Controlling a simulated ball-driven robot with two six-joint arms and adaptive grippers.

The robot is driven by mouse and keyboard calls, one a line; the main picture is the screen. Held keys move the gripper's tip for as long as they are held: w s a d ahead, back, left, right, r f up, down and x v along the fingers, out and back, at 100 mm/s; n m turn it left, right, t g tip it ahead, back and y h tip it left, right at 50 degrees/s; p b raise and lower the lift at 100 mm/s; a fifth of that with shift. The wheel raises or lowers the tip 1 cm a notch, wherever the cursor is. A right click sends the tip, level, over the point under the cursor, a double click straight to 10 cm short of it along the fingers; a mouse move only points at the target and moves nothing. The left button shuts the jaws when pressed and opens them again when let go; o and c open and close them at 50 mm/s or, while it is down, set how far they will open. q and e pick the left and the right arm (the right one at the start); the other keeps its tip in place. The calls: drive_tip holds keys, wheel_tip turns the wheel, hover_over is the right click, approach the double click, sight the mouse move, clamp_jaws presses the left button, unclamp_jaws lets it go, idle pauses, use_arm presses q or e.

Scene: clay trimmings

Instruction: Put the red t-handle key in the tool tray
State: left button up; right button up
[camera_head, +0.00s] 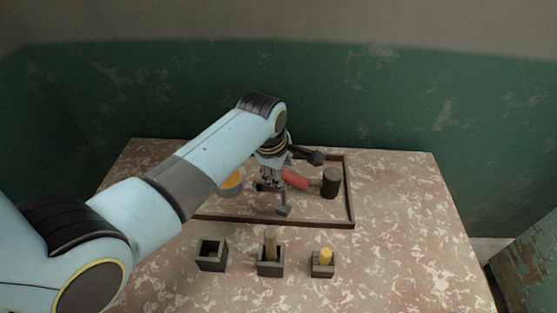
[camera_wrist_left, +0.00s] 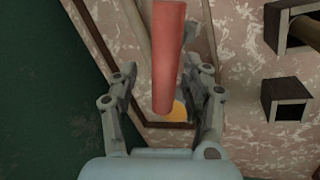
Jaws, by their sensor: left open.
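The red handle (camera_head: 295,179) shows beside my left gripper (camera_head: 278,190) over the framed wooden tray (camera_head: 350,205). A dark cylindrical piece (camera_head: 331,182) is at its right end; I cannot tell whether the two are joined. In the left wrist view the red handle (camera_wrist_left: 168,60) lies lengthwise between the spread fingers of my left gripper (camera_wrist_left: 165,95). The gripper is open, with a gap beside the handle. I cannot tell whether the handle rests on the tray floor. My left arm hides part of the tray. My right gripper is not in view.
Three small dark boxes stand in front of the tray: an empty one (camera_head: 211,256), one with a wooden peg (camera_head: 270,262) and one with a yellow peg (camera_head: 322,264). A round container with orange contents (camera_head: 231,181) is partly behind my arm. The table's right side is clear.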

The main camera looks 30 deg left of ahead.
use_arm(q)
drive_tip(key=v, duration=1.1)
drive_tip(key=shift+s+r+p, duration=0.15)
drive_tip(key=shift+r+p, duration=0.15)
drive_tip(key=shift+p, duration=0.15)
